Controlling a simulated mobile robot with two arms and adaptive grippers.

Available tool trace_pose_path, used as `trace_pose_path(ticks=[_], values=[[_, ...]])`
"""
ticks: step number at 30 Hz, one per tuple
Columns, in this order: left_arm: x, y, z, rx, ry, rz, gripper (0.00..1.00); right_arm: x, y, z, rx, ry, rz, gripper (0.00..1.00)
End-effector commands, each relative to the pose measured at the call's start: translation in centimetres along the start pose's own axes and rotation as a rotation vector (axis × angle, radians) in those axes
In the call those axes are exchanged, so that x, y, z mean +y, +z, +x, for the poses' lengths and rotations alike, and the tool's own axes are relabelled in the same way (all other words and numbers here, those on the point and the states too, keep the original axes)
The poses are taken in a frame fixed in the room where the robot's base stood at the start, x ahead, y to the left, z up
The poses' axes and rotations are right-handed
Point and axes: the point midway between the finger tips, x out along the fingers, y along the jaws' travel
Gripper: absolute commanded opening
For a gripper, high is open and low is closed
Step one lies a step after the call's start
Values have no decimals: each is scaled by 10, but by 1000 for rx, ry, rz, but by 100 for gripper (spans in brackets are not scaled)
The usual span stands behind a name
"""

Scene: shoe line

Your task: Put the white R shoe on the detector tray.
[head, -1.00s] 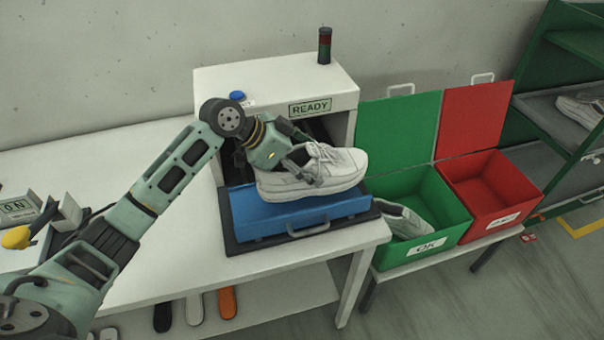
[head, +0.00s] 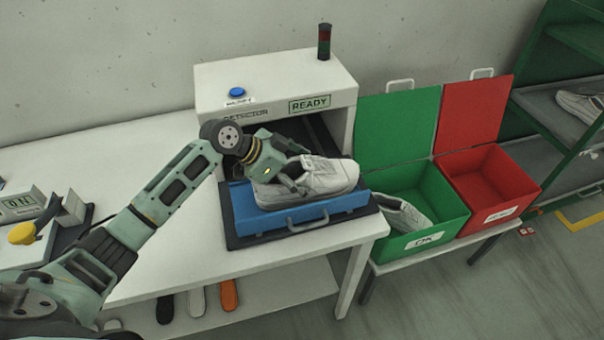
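A white shoe (head: 332,177) is at the blue detector tray (head: 262,222), its toe pointing right. Its sole is level with the tray's rim; I cannot tell whether it rests fully on the tray's floor. No R mark is readable on it. My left gripper (head: 297,180) reaches in from the left with its fingers closed about the shoe's heel and opening. The far finger is partly hidden by the shoe. My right gripper is not in view.
The detector (head: 272,85) behind the tray shows READY, with a blue button (head: 237,92) and a signal tower (head: 324,42) on top. To the right stand an open green OK box (head: 440,222) holding another shoe (head: 402,214) and an open, empty red box (head: 510,194).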

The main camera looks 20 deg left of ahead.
Motion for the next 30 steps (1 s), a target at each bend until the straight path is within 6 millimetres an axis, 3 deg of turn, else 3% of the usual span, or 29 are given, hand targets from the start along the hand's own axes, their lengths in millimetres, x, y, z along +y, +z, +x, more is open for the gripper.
trace_pose_path(ticks=[16,30], values=[[-1,-1,-8,1,-2,0,93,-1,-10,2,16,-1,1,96],[-1,0,-99,-1,-2,2,93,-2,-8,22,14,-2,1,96]])
